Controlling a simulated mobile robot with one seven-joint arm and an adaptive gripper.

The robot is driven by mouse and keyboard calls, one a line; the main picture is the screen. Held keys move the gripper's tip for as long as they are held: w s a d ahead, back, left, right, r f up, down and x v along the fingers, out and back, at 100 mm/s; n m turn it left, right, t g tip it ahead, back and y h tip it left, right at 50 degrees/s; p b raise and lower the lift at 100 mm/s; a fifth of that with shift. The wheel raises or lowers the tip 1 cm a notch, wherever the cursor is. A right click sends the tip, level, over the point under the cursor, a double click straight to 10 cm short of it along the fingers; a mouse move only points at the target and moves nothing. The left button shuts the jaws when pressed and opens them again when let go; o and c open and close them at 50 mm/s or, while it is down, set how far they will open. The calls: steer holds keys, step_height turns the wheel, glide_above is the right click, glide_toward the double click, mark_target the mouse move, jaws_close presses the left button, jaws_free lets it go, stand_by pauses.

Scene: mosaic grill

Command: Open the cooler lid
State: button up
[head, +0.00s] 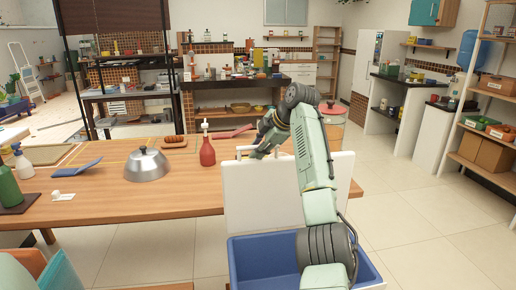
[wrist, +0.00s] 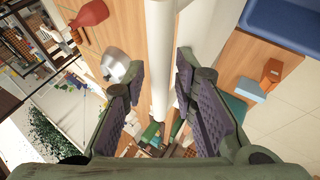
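The cooler (head: 368,272) stands at the bottom of the head view, with its blue inside showing. Its white lid (head: 245,200) stands raised, roughly upright, at the table side of the cooler. My arm crosses in front of the lid and hides its right part. My gripper (head: 259,150) is at the lid's top edge. In the wrist view my gripper (wrist: 160,82) is open. The white lid (wrist: 160,45) shows edge-on as a strip running between the spread fingers, with gaps visible on both sides. The blue inside of the cooler (wrist: 285,20) shows at the upper right.
A wooden table (head: 110,205) is just behind the lid. It holds a red bottle (head: 207,150), a metal dome (head: 147,165), a blue item (head: 78,167) and a green bottle (head: 9,187). Shelves (head: 480,120) stand at right. The tiled floor right of the cooler is clear.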

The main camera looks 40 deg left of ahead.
steer(key=shift+o, duration=0.4)
steer(key=shift+d, duration=0.15)
steer(key=v, duration=1.2)
steer(key=shift+a, duration=0.2)
